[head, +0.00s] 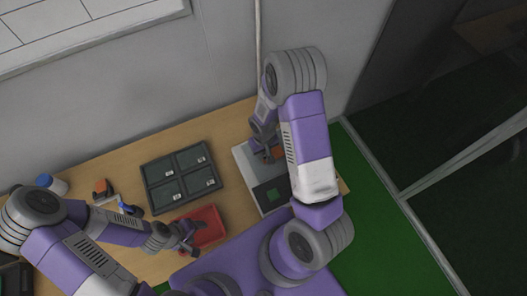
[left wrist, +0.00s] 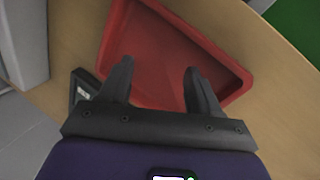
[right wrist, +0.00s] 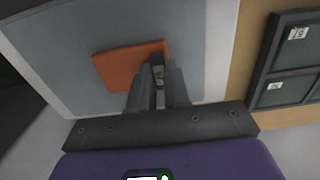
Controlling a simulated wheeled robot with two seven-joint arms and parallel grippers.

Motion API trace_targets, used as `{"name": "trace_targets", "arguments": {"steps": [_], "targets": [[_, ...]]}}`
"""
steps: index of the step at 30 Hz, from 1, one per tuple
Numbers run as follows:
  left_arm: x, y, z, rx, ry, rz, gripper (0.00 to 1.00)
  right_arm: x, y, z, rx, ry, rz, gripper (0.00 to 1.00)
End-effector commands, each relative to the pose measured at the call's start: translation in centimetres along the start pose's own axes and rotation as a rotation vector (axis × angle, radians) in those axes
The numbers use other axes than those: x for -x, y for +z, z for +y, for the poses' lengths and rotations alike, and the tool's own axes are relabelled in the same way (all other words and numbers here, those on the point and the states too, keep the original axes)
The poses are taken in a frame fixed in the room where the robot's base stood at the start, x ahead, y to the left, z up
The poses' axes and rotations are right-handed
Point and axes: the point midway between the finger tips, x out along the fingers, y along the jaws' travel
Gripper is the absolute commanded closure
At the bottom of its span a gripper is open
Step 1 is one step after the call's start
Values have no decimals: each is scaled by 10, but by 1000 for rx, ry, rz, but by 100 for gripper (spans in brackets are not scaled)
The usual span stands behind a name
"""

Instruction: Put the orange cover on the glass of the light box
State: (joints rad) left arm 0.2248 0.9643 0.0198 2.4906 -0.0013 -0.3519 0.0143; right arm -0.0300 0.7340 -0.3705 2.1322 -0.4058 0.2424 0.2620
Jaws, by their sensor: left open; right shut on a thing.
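The orange cover (right wrist: 122,66) is a flat square held at one edge by my right gripper (right wrist: 158,68), which is shut on it. It is over the grey glass (right wrist: 75,45) of the light box; I cannot tell whether it touches the glass. In the head view the cover (head: 275,153) shows partly behind my right gripper. The light box (head: 242,158) is pale and stands at the right of the table, with a dark panel at its near end. My left gripper (left wrist: 158,85) is open and empty above the red tray (left wrist: 190,50).
A dark tray with several compartments (head: 182,146) lies left of the light box. The red tray (head: 219,224) is in front of it. A small orange and black item (head: 101,187), a blue item (head: 126,206) and a blue-capped bottle (head: 46,182) are at the left. A wall bounds the back.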

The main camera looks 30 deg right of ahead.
Motion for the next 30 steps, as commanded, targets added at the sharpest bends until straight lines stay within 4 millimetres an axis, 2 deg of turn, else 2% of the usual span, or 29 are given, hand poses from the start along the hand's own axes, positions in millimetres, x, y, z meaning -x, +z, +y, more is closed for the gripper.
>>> {"name": "trace_targets", "arguments": {"steps": [3,4,9,20,23,30], "targets": [[-4,0,-2,0,0,0,37,-4,0,0,0,0,0,100],[-4,0,-2,0,0,0,37,-4,0,0,0,0,0,82],[-3,0,-1,0,0,0,37,-3,0,0,0,0,-1,58],[1,0,0,0,0,0,37,1,0,0,0,0,-1,58],[2,0,1,0,0,0,37,14,-1,0,0,0,3,58],[6,0,2,0,0,0,37,66,-1,0,1,-1,6,58]]}}
